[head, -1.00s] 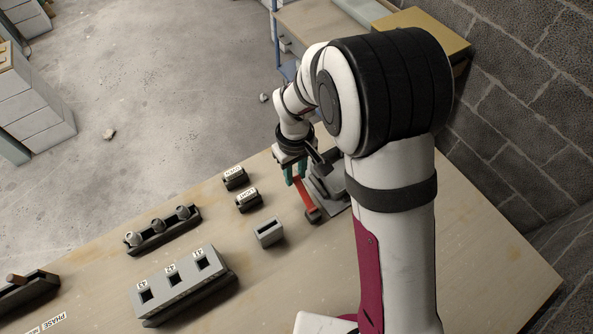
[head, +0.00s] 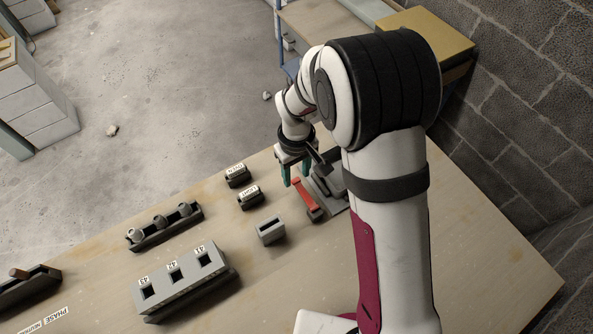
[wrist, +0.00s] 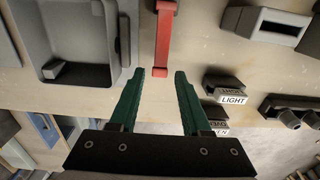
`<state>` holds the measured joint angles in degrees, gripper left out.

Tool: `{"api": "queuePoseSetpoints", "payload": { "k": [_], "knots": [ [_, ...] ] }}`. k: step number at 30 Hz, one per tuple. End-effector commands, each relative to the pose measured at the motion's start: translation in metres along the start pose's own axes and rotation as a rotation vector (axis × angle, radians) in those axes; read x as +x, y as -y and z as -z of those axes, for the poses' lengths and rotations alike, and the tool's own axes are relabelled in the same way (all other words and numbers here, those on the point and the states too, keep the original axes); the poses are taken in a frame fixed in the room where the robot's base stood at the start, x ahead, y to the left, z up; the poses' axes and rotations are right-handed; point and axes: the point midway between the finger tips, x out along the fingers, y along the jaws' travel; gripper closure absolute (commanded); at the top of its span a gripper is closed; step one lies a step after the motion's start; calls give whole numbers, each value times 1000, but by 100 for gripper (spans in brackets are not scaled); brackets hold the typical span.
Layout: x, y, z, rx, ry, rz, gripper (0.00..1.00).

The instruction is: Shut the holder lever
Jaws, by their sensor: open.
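The red lever (head: 304,194) extends from a small dark mount beside the grey holder (head: 331,194) on the bench. In the wrist view the lever (wrist: 163,45) is a long red bar, beyond and in line with the gap between my fingertips. The holder (wrist: 120,72) shows there as a grey open box to its left. My gripper (head: 297,182) has green fingers, open and empty, at the lever's far end. I cannot tell how far the lever is tilted. My arm hides part of the holder.
Two labelled dark blocks, one marked LIGHT (head: 249,197), stand left of the lever. A grey slotted block (head: 270,230), a numbered three-hole block (head: 178,275) and a rack of knobs (head: 163,225) are nearer. The bench front right is bare.

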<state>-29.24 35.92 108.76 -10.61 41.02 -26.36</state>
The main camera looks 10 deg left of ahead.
Motion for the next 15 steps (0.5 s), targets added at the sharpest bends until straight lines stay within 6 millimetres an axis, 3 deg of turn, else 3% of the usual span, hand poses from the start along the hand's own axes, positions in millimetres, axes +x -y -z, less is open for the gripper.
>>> {"api": "queuePoseSetpoints", "payload": {
  "k": [5,15],
  "knots": [
    [-2,0,0,0,-1,0,52],
    [-39,0,1,0,-2,-1,52]
  ]
}}
